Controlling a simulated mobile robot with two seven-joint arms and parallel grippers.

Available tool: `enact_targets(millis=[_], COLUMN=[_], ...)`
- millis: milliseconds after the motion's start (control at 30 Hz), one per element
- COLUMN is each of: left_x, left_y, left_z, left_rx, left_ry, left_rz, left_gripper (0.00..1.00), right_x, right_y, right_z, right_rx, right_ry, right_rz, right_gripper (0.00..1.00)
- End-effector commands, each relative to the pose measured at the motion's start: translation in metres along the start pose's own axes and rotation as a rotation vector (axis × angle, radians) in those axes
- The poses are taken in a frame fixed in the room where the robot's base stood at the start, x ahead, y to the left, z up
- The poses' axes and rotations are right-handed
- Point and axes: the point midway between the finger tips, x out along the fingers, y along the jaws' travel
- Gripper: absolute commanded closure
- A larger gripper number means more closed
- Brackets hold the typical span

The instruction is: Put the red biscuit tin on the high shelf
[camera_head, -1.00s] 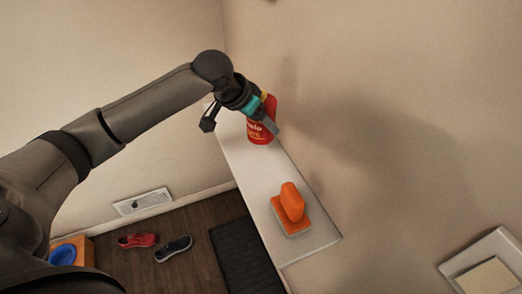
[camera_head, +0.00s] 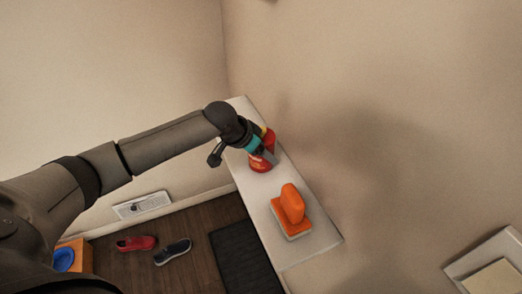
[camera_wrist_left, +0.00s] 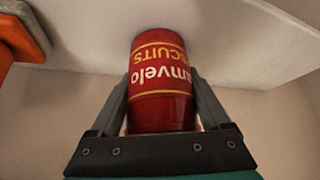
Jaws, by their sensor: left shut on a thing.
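The red biscuit tin (camera_head: 258,165), with white and yellow lettering, is over the far half of the high white shelf (camera_head: 258,190). My left gripper (camera_head: 248,158) is shut on it. In the left wrist view, the tin (camera_wrist_left: 160,85) is between the two fingers (camera_wrist_left: 162,105), its lettering upside down in the picture. The tin's far end is at or very close to the white shelf surface (camera_wrist_left: 230,45); I cannot tell if it touches. My left arm hides part of the tin in the head view. My right gripper is not in view.
The wall (camera_head: 380,130) borders the shelf's right side. Shoes (camera_head: 172,251) and a dark mat (camera_head: 240,255) lie on the floor below.

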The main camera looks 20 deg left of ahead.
Motion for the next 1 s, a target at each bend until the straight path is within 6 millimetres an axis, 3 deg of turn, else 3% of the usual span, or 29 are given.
enact_targets(millis=[67,100,267,667,1000], left_x=[0.001,0.002,0.002,-0.008,-0.068], left_y=[0.000,0.000,0.000,-0.001,-0.001], left_z=[0.000,0.002,0.001,-0.001,-0.001], left_rx=[-0.001,-0.001,-0.001,0.000,0.002], left_ry=[0.002,0.000,0.000,0.001,0.001], left_rz=[0.000,0.000,0.000,-0.001,-0.003], left_gripper=[0.81,0.18,0.00,0.00,0.00], right_x=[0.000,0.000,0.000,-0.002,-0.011], right_y=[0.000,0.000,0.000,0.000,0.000], right_z=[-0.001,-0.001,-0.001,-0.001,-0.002], right_rx=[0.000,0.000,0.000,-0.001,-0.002], right_ry=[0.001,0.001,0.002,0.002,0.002], right_rz=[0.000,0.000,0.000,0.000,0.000], right_gripper=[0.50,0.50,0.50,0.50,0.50])
